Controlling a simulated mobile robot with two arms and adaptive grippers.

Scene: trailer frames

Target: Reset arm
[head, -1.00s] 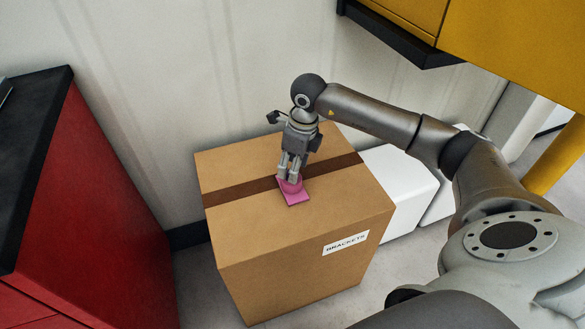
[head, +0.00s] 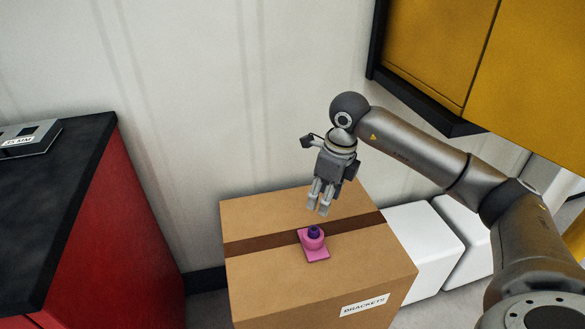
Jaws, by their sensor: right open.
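My right gripper (head: 318,212) is open and empty. It hangs pointing down, just above and behind a pink object (head: 313,246) and apart from it. The pink object has a flat square base, a rounded body and a dark purple top. It stands upright on a cardboard box (head: 268,285) labelled "BRACKETS", over the box's brown tape strip. My right arm reaches in from the right side of the head view. My left gripper is not in view.
A red cabinet (head: 130,220) with a black top stands at the left, with a grey case (head: 28,140) on it. White boxes (head: 425,245) stand right of the cardboard box. A yellow cabinet (head: 440,60) with a black lower edge hangs close above my right arm. A pale wall is behind.

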